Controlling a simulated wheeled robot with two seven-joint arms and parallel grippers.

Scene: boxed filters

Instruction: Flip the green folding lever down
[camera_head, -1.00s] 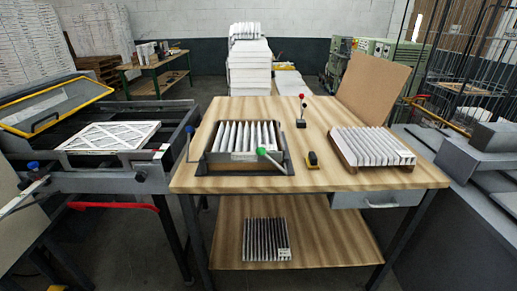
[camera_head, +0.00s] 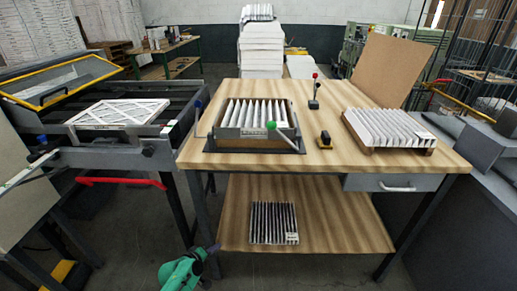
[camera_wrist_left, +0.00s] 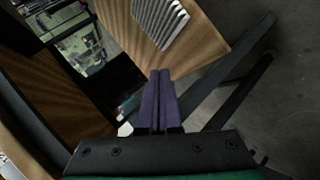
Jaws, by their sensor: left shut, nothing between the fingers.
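The green-knobbed lever (camera_head: 271,125) is at the front right corner of the dark frame (camera_head: 210,143) on the wooden workbench. Its rod slopes from the green knob down to the right, in front of a white pleated filter (camera_head: 250,112) in the frame. My left gripper (camera_head: 211,250) shows at the bottom of the head view, low in front of the bench and well below the lever. In the left wrist view its purple fingers (camera_wrist_left: 159,92) are together with nothing between them. The lever cannot be made out there. My right gripper is not in view.
A red-knobbed stick (camera_head: 314,90), a yellow-black block (camera_head: 325,140) and another pleated filter (camera_head: 388,128) are on the bench. The lower shelf (camera_head: 340,220) holds a dark pleated filter (camera_head: 273,222). The bench's front edge lies above my gripper.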

